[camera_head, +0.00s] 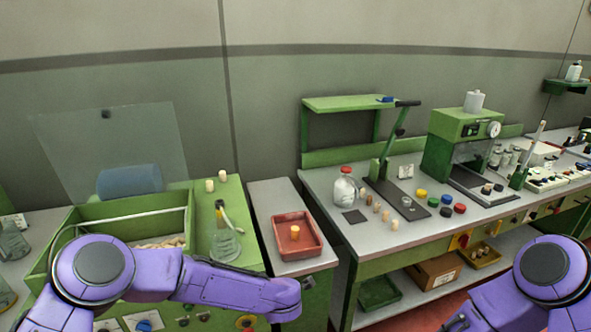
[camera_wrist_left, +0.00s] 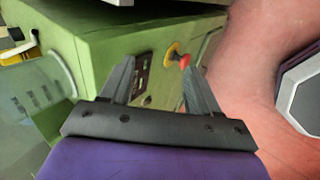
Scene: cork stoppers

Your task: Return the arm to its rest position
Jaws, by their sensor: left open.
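My left arm (camera_head: 215,283) reaches in from the left, low across the front of the green cabinet; its gripper is hidden in the head view. In the left wrist view my left gripper (camera_wrist_left: 158,76) is open, with nothing between its fingers. They point at the green cabinet side, near a red and yellow knob (camera_wrist_left: 178,55). My right arm (camera_head: 540,285) is at the lower right; I cannot make out its gripper. A cork stopper (camera_head: 295,231) stands in the red tray (camera_head: 283,253). Two corks (camera_head: 216,182) stand on the green cabinet top.
The green bin (camera_head: 83,213) holds many corks behind my left arm. A glass flask (camera_head: 224,246) stands on the cabinet top beside that arm. The right workbench (camera_head: 400,238) carries a bottle (camera_head: 344,188), a lever press (camera_head: 392,165) and coloured caps. Reddish floor shows beside the left gripper.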

